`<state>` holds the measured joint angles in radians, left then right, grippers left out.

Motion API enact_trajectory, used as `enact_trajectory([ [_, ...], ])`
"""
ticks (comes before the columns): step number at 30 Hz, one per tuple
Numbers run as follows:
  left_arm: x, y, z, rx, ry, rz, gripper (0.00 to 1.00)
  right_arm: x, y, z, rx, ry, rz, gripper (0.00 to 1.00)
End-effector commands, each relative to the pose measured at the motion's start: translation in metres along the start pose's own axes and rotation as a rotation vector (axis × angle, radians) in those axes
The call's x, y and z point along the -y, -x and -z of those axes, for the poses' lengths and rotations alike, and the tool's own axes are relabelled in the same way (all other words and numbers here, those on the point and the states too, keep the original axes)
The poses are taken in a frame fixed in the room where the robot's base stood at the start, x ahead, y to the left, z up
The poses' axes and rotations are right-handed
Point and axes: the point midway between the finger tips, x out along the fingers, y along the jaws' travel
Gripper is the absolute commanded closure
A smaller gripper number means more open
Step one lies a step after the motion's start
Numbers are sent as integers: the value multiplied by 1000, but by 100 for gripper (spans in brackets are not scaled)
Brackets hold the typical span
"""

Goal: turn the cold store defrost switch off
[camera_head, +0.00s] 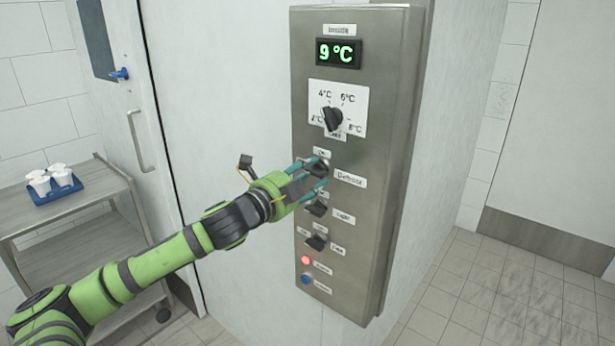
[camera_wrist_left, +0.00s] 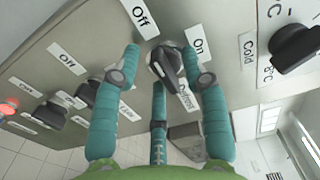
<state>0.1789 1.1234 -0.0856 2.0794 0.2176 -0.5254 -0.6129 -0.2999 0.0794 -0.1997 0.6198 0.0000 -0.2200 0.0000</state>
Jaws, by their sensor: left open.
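The defrost switch is a black rotary knob (camera_head: 316,168) on the steel control panel (camera_head: 360,226), with a "Defrost" label (camera_head: 350,179) to its right. In the left wrist view the knob (camera_wrist_left: 166,62) sits between an "Off" label (camera_wrist_left: 143,15) and an "On" label (camera_wrist_left: 198,49). I cannot tell for certain which label it points to. My left gripper (camera_head: 317,173) is open, its teal fingers spread around the knob at the panel. In the wrist view the fingers of my left gripper (camera_wrist_left: 160,60) stand on either side of the knob, with the third below it. My right gripper is not in view.
Above are a 9 °C display (camera_head: 338,53) and a temperature dial (camera_head: 332,118). Below are the light switch (camera_head: 316,208), another switch (camera_head: 316,242), a red lamp (camera_head: 306,260) and a blue button (camera_head: 306,280). A trolley (camera_head: 70,215) with cups stands left.

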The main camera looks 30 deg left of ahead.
Motion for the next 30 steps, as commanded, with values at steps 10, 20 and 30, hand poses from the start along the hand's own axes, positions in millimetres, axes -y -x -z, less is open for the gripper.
enact_trajectory([
  [10, -3, 18, 0, 0, -1, -5, 56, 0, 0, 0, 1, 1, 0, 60],
  [20, -3, 50, 0, -1, 2, -4, 56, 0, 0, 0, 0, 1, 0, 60],
  [30, -2, 85, 0, 0, 3, -4, 56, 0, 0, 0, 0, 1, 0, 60],
])
